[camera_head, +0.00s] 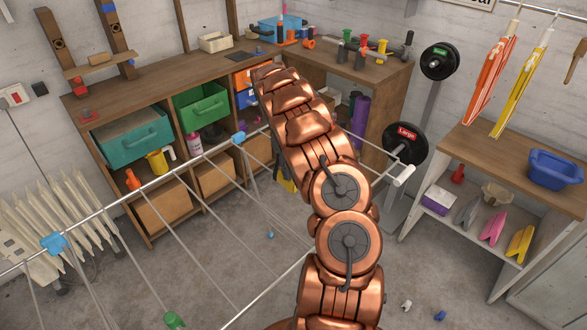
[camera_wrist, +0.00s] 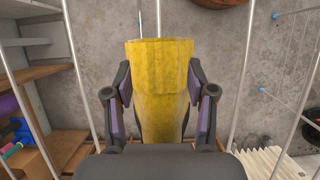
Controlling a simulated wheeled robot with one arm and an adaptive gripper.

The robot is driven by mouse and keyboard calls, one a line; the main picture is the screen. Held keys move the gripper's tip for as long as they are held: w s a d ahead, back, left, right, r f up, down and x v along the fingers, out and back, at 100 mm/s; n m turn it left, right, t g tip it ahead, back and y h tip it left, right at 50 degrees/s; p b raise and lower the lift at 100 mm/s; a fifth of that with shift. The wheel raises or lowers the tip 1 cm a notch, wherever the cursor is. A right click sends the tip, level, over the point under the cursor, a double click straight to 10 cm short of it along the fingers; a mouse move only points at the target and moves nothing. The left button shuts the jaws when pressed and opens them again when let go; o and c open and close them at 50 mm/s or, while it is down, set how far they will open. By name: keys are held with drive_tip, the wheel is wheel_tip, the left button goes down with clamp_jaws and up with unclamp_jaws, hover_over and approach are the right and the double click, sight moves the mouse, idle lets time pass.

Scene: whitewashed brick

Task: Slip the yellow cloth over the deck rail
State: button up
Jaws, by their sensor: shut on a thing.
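The yellow cloth (camera_wrist: 162,95) stands between the two dark fingers of my gripper (camera_wrist: 160,78) in the wrist view. The fingers are closed on its two sides. In the head view a small yellow and dark patch (camera_head: 285,182) shows behind my copper arm; I cannot tell if it is the cloth. My arm hides most of that spot. A white drying-rack frame with a long rail (camera_head: 105,210) crosses the head view from lower left to centre. Thin pale bars (camera_wrist: 246,75) run on both sides of the cloth in the wrist view. I cannot tell which bar is the deck rail.
Blue clips (camera_head: 53,243) sit on the rack. A wooden shelf with green bins (camera_head: 202,107) stands behind it. A barbell (camera_head: 405,145) and a shelf bench with a blue basin (camera_head: 556,168) stand at right. A white radiator (camera_head: 68,212) stands at left. Some grey floor is open.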

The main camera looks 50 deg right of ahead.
drive_tip(key=shift+f, duration=0.25)
drive_tip(key=shift+f+b, duration=1.4)
drive_tip(key=shift+f, duration=2.6)
drive_tip(key=o, duration=1.4)
drive_tip(key=shift+o, duration=0.2)
drive_tip(key=v, duration=1.1)
drive_tip(key=shift+w+r, duration=0.2)
drive_tip(key=shift+r, duration=0.3)
